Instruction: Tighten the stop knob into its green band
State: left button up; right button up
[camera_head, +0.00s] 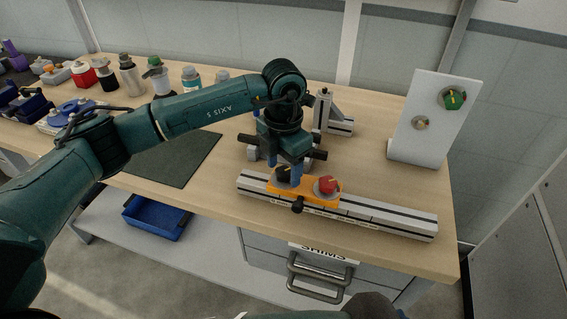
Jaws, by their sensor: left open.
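An orange stop block (311,194) sits on a pale slotted rail (385,217) near the table's front edge. It carries a black knob (283,175) at its left, a red knob (327,186) on top at its right and a black knob (298,205) on its front face. My left gripper (284,171) points down with open fingers at the left black knob. I cannot tell whether they touch it. No green band can be made out on the block. A round green-faced part (453,98) is on the upright white panel (433,125). My right gripper is not in view.
A grey bracket (325,115) stands behind my left gripper. A dark mat (180,160) lies under my left forearm. Several bottles and bins line the table's back left. A blue tray (155,218) sits on the lower shelf.

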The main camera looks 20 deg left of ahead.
pick_arm(q)
jog(key=shift+c, duration=0.4)
jog(key=c, duration=0.9)
jog(key=shift+f+m+b, duration=0.15)
jog(key=shift+m+b, duration=0.15)
jog(key=shift+b, duration=0.3)
jog(key=shift+m+b, duration=0.3)
jog(key=shift+b, duration=0.2)
jog(key=shift+m, duration=0.3)
jog(key=shift+r, duration=0.2)
jog(key=o, duration=1)
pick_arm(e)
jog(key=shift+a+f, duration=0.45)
